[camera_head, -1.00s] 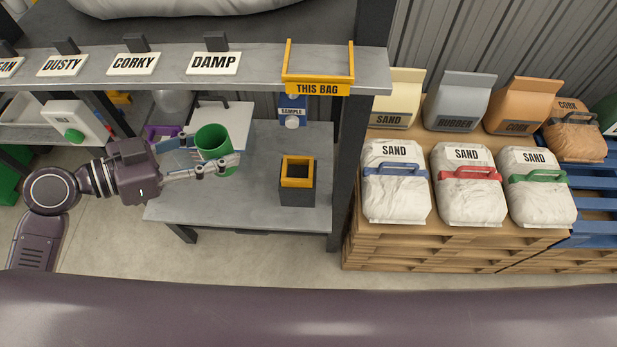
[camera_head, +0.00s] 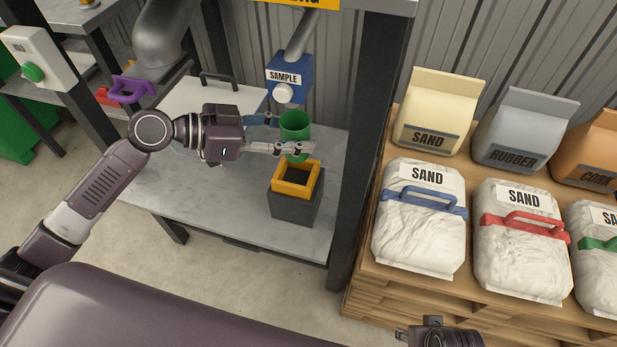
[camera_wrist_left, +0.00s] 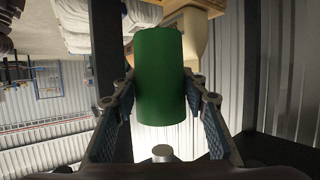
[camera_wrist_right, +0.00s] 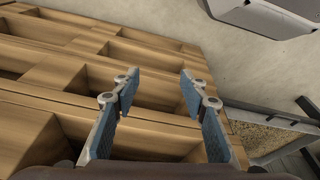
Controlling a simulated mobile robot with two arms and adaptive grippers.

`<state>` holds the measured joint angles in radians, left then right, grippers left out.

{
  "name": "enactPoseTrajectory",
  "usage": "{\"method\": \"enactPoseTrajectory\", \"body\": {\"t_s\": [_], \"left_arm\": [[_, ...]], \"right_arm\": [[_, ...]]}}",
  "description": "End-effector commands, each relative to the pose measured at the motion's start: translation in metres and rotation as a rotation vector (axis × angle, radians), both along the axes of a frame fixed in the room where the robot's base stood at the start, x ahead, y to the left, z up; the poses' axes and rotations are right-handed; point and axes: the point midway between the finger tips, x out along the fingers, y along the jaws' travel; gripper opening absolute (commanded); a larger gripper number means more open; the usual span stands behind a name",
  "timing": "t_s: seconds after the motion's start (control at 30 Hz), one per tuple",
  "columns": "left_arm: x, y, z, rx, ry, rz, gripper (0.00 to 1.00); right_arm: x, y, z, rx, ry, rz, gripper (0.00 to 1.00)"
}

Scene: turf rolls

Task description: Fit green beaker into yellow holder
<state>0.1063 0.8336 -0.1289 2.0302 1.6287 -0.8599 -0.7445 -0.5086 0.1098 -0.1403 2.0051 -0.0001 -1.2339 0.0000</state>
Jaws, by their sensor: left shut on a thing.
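My left gripper (camera_head: 296,136) is shut on the green beaker (camera_head: 296,121), with one finger on each side. The beaker is upright, open end up, and also fills the middle of the left wrist view (camera_wrist_left: 162,80). The yellow holder (camera_head: 297,191) is a square yellow rim on a dark grey box on the grey bench. In the head view the beaker appears just above the holder's far rim, and its exact height over it is hard to tell. The holder's opening looks empty. My right gripper, in the right wrist view (camera_wrist_right: 158,85), is open and empty.
A blue SAMPLE dispenser (camera_head: 288,78) with a round nozzle hangs just behind the beaker. A dark post (camera_head: 365,130) stands right of the holder. A white board (camera_head: 205,98) lies on the bench at left. Sand bags (camera_head: 420,225) sit on wooden pallets at right.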

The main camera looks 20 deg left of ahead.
Motion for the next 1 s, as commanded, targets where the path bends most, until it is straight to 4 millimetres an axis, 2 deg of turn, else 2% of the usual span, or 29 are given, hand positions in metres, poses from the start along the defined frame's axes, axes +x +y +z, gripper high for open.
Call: {"method": "enactPoseTrajectory", "body": {"t_s": [0.03, 0.2, 0.37, 0.6, 1.0], "left_arm": [[0.000, 0.000, -0.013, -0.001, 0.006, 0.001, 0.13], [-0.001, 0.000, -0.043, -0.002, 0.006, 0.001, 0.13], [0.000, 0.000, -0.057, -0.001, 0.004, 0.001, 0.13], [-0.001, 0.000, -0.088, -0.001, 0.004, 0.000, 0.13], [-0.001, 0.000, -0.092, 0.000, 0.002, -0.001, 0.13]], "right_arm": [[0.001, 0.000, 0.005, 0.001, -0.006, -0.001, 0.40], [0.002, 0.000, 0.026, 0.002, -0.017, -0.002, 0.40], [0.002, -0.001, 0.037, 0.001, -0.021, -0.003, 0.40], [-0.001, -0.002, 0.059, 0.002, -0.032, -0.004, 0.40], [-0.001, -0.002, 0.065, 0.002, -0.036, -0.005, 0.40]]}}
